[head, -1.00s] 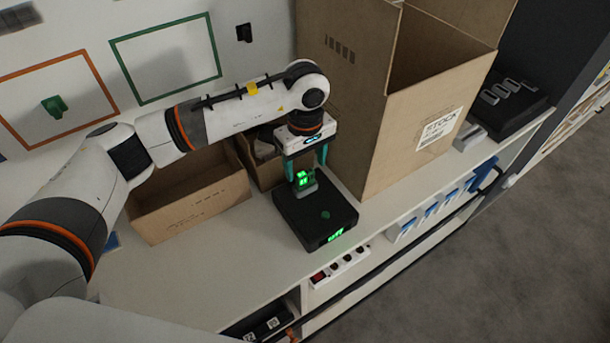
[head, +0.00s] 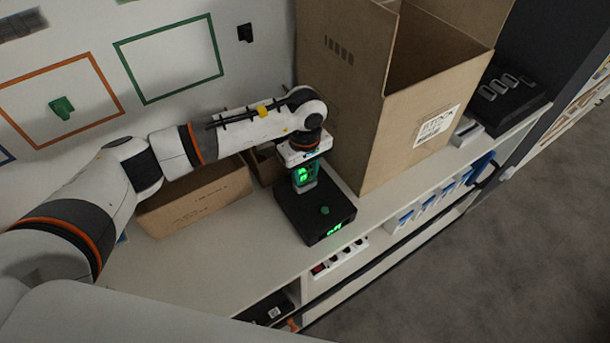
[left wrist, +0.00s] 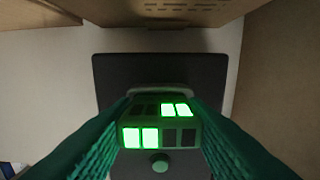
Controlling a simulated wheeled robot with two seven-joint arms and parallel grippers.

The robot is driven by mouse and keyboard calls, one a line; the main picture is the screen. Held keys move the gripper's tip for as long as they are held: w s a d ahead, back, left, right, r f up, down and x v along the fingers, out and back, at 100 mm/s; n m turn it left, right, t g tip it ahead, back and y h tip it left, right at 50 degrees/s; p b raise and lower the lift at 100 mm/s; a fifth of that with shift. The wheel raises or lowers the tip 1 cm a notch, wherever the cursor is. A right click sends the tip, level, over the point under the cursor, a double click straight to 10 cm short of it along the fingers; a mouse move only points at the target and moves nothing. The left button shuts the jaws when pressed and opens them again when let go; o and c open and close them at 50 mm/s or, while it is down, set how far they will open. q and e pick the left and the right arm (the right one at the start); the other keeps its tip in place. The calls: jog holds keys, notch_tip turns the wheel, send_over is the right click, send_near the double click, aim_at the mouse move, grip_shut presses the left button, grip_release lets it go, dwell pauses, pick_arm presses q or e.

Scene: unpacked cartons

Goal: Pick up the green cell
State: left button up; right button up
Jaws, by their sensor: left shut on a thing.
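The green cell (head: 304,175) glows with bright green bars and stands upright on the black charger base (head: 318,222), which has a green knob and a green lit display. My left gripper (head: 304,172) comes down over the cell from above and is shut on it. In the left wrist view the cell (left wrist: 161,128) sits between the two green ribbed fingers, over the dark base (left wrist: 108,72). Whether the cell's lower end is clear of the base is hidden. My right gripper is in neither view.
A tall open carton (head: 345,110) stands just right of my left gripper. A low open carton (head: 195,205) lies behind and left, under my arm. A black multi-slot unit (head: 503,100) is at the far right. The shelf front left of the base is bare.

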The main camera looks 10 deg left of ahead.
aim_at(305, 169)
pick_arm(q)
jog(key=shift+r, duration=0.1)
jog(key=shift+c, duration=0.3)
jog(key=shift+w+r, duration=0.1)
jog(key=shift+r, duration=0.15)
notch_tip(305, 169, up, 8)
jog(key=b, duration=0.3)
jog(key=shift+r+b, duration=0.25)
jog(key=shift+b, duration=0.15)
jog(key=shift+r, duration=0.45)
